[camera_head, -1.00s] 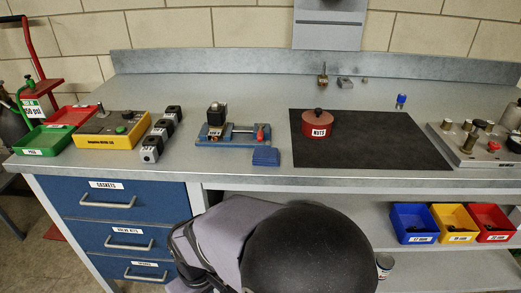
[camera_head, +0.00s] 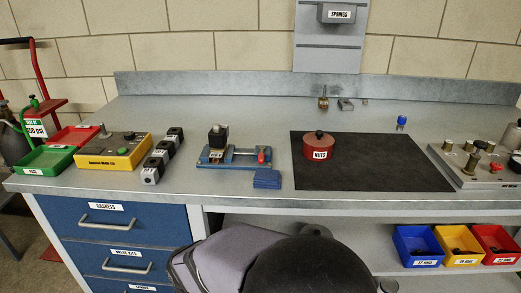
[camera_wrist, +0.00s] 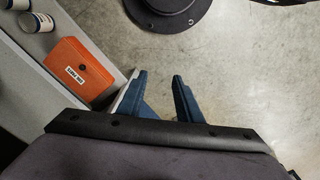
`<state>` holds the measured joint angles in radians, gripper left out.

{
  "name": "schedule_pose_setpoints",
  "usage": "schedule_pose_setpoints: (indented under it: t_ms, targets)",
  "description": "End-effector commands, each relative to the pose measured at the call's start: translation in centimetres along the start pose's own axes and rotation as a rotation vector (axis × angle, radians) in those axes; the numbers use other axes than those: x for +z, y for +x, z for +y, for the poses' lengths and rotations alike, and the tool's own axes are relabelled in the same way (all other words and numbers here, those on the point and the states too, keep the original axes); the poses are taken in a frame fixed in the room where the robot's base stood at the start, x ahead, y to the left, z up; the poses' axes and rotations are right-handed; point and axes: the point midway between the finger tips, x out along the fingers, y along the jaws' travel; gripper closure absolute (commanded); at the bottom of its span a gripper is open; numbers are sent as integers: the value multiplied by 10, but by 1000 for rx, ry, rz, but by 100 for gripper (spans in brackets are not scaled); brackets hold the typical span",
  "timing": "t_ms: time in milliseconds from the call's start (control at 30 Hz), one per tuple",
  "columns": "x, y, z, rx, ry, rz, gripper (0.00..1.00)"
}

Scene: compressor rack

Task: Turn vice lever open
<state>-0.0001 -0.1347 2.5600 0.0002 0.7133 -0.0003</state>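The blue vice (camera_head: 218,158) stands on the grey workbench (camera_head: 245,104), left of the black mat, with a dark block held at its left end. Its lever with a red knob (camera_head: 262,155) is at the right end of the vice. The lever's exact angle is too small to tell. In the wrist view my gripper (camera_wrist: 160,75) points down at the floor, its two blue fingers apart with nothing between them. In the head view the fingers are hidden; my arm is in front of the bench, below the vice.
A blue pad (camera_head: 267,179) lies just in front of the lever. Several black-and-grey blocks (camera_head: 163,155) stand left of the vice. A red nuts pot (camera_head: 319,147) sits on the black mat (camera_head: 370,165). An orange box (camera_wrist: 80,68) is on the lower shelf. Bare bench lies behind the vice.

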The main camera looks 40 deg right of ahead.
Motion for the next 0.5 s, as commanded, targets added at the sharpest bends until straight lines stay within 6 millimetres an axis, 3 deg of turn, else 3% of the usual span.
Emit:
schedule_pose_setpoints:
  t_ms: [167,500]
  targets:
    - [-5,-34,0,0,0,15,68]
    - [-24,-126,0,0,0,75,68]
